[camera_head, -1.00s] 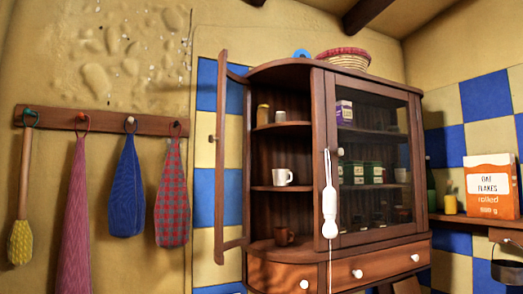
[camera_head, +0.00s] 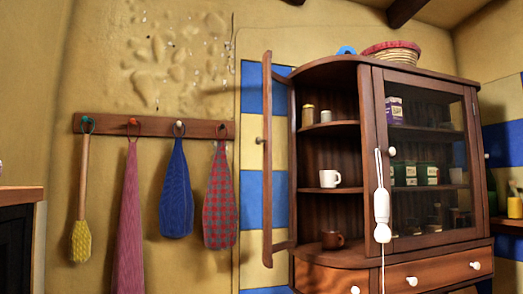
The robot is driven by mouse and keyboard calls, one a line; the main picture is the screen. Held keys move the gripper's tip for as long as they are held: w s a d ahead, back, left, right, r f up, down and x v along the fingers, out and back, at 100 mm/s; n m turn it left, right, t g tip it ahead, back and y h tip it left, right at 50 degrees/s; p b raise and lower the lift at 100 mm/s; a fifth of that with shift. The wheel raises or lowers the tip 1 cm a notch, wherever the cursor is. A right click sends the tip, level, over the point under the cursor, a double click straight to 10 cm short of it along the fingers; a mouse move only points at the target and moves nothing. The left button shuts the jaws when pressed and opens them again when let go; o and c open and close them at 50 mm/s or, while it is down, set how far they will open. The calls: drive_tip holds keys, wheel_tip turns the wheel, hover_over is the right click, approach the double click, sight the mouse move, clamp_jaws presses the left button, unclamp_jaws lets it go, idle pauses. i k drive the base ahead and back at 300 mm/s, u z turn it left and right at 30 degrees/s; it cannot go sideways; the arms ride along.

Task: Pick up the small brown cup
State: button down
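The narrow curved door (camera_head: 267,160) on the cabinet's left side stands open, so the shelf is exposed. My gripper is not in view.
Small jars (camera_head: 308,115) stand on the top open shelf. The cabinet's glass door (camera_head: 427,160) is shut, with a white utensil (camera_head: 381,205) hanging before it. Cloths (camera_head: 176,190) and a brush (camera_head: 82,240) hang from a wall rack (camera_head: 150,127). A counter edge (camera_head: 20,194) shows far left.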

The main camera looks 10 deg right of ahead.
sight(330, 238)
drive_tip(key=u, duration=1.95)
drive_tip(key=k, duration=0.8)
drive_tip(key=z, duration=0.9)
drive_tip(key=i, duration=0.5)
drive_tip(key=u, duration=0.05)
